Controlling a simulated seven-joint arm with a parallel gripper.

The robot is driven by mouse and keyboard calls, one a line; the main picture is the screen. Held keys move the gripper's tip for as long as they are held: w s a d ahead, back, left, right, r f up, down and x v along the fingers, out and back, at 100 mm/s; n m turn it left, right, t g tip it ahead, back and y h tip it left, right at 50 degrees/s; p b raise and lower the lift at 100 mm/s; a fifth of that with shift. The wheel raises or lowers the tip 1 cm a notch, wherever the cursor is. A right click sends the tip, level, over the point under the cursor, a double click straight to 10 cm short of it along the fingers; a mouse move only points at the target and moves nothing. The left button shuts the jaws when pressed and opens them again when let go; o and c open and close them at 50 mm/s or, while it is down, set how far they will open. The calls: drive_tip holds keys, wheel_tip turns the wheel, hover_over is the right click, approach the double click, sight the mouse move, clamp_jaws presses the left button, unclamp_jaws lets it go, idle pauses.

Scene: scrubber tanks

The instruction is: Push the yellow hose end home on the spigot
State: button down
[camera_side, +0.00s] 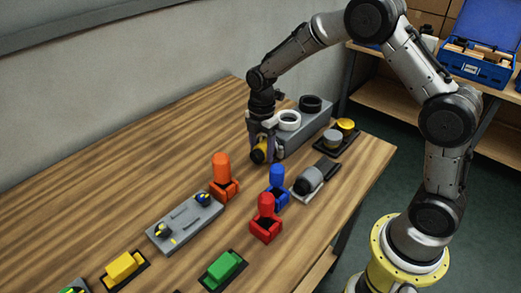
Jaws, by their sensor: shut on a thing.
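My gripper (263,151) points down at the left end of a long grey tank block (306,131) near the back of the table. It is shut on the yellow hose end (261,152), a short yellow piece with a dark end, partly covered by the fingers. The hose end is low, close to the table top and beside the tank block. The spigot cannot be made out; the gripper and the tank block may hide it. I cannot tell whether the hose end touches it.
A white ring (289,120) and a black ring (311,104) top the tank block. Nearby stand an orange (221,168), a blue (277,178) and a red piece (266,207), and a grey cylinder in a holder (308,181). The table's left back is clear.

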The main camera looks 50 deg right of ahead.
drive_tip(key=shift+d, duration=0.25)
drive_tip(key=shift+c, duration=0.2)
unclamp_jaws()
drive_tip(key=shift+r, duration=0.1)
drive_tip(key=s+r+t, duration=0.2)
drive_tip(key=s+r, duration=0.1)
drive_tip(key=r, duration=1.8)
drive_tip(key=s+r+m+t, duration=0.25)
drive_tip(key=s+r, duration=0.25)
drive_tip(key=s, duration=0.5)
drive_tip(key=s+f+m, duration=0.3)
drive_tip(key=s+m, duration=0.4)
drive_tip(key=s+a+f+m+t, duration=0.1)
drive_tip(key=s+f+m, duration=0.3)
drive_tip(key=s+m, duration=0.3)
drive_tip(key=shift+f+m, duration=0.25)
drive_tip(key=shift+m, duration=0.5)
